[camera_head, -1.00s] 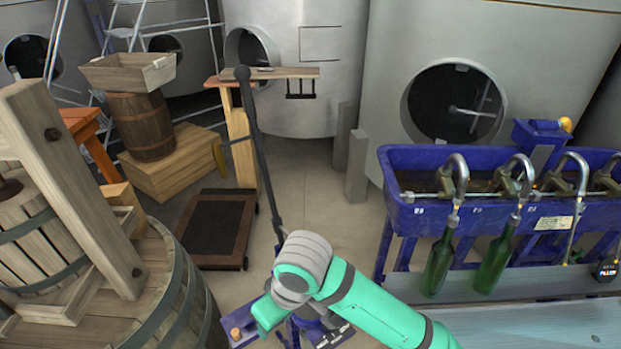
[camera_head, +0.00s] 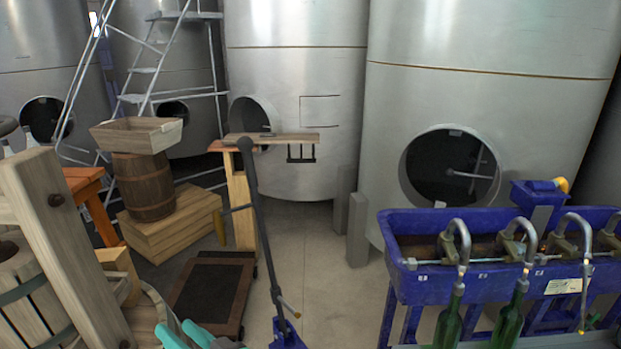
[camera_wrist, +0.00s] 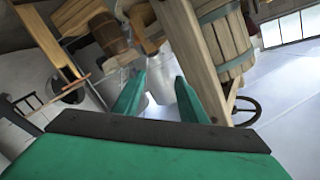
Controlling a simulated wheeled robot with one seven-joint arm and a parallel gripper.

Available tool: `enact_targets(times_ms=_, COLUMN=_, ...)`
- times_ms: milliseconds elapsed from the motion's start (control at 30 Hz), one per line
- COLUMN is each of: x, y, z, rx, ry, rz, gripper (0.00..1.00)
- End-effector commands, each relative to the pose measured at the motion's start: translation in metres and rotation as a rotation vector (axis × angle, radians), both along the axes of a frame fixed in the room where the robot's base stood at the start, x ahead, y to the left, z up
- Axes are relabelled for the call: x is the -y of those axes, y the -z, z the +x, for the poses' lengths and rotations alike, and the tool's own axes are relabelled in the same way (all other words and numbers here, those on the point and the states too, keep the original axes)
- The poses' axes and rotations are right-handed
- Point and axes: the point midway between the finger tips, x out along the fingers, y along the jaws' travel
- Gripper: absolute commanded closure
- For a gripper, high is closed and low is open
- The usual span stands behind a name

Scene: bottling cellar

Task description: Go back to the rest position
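My gripper (camera_wrist: 160,92) shows in the wrist view with its two green fingers apart and nothing between them. In the head view only the tips of my gripper (camera_head: 185,335) show at the bottom edge, left of the middle. They are near the wooden press (camera_head: 60,235), and I cannot tell if they touch it. The rest of my arm is out of view below.
A blue bottle filler (camera_head: 480,285) with green bottles (camera_head: 508,325) stands at right. A black-topped platform scale (camera_head: 210,295) and a barrel (camera_head: 145,187) on a wooden crate (camera_head: 170,215) stand at left. Steel tanks (camera_head: 300,80) fill the back. Open floor (camera_head: 335,290) lies in the middle.

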Motion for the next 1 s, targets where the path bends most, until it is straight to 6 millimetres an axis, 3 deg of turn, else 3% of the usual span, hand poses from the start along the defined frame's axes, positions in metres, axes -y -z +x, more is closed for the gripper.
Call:
enact_targets(times_ms=267, x=0.026, y=0.025, z=0.004, rx=-0.01, ry=0.234, rz=0.18, gripper=0.62)
enact_targets(times_ms=567, x=0.073, y=0.086, z=-0.018, rx=-0.037, ry=0.505, rz=0.221, gripper=0.62)
enact_targets(times_ms=767, x=0.111, y=0.136, z=-0.054, rx=-0.052, ry=0.671, rz=0.159, gripper=0.62)
enact_targets(times_ms=1000, x=0.154, y=0.187, z=-0.118, rx=-0.047, ry=0.821, rz=0.004, gripper=0.62)
